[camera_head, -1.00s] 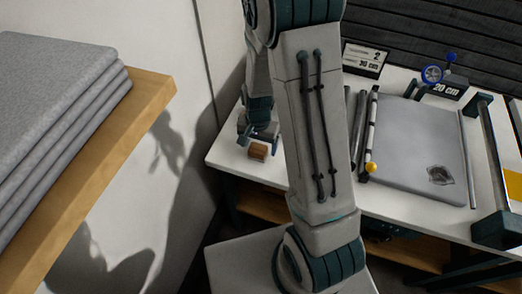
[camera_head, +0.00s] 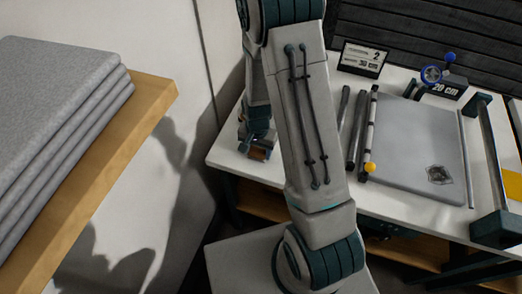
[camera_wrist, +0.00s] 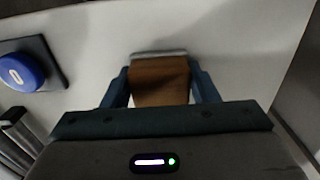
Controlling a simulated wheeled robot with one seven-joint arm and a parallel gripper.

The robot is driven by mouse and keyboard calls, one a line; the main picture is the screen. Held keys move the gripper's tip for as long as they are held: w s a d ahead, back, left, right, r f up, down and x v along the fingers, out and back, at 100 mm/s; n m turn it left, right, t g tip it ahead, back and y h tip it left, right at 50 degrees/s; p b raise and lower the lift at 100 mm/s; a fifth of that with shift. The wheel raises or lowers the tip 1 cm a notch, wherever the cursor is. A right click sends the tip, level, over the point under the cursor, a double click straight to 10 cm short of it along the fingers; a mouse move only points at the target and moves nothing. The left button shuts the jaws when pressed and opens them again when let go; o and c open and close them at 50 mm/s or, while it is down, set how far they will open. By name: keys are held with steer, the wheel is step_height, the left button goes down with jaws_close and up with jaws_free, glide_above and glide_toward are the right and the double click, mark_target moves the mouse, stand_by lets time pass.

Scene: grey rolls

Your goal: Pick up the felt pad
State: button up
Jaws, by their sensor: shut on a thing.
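The felt pad (camera_wrist: 159,82) appears to be the small brown block with a pale grey layer along its far edge. In the wrist view it sits between the two blue fingers of my gripper (camera_wrist: 160,76), which is shut on it. In the head view my gripper (camera_head: 256,146) is at the left end of the white table, with a little of the brown block (camera_head: 258,154) showing below it. I cannot tell whether the pad still touches the table top.
The white table (camera_head: 228,158) holds dark rods (camera_head: 356,130), a grey plate (camera_head: 415,145), a sign (camera_head: 362,58) and a "20 cm" block (camera_head: 445,87). A blue round knob (camera_wrist: 20,72) is left in the wrist view. Grey sheets (camera_head: 60,100) lie on a wooden shelf (camera_head: 110,165).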

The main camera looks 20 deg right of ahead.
mark_target(258, 148)
steer(key=shift+r, duration=0.75)
step_height(258, 148, up, 3)
steer(key=shift+w+f+b, duration=0.1)
steer(key=shift+b, duration=0.3)
steer(key=s+d+r+b, duration=0.1)
steer(key=s+d+r, duration=0.5)
steer(key=d, duration=0.4)
steer(key=shift+r+b, duration=0.35)
steer(key=shift+b, duration=0.05)
steer(key=shift+o, duration=0.7)
steer(key=shift+w, duration=0.15)
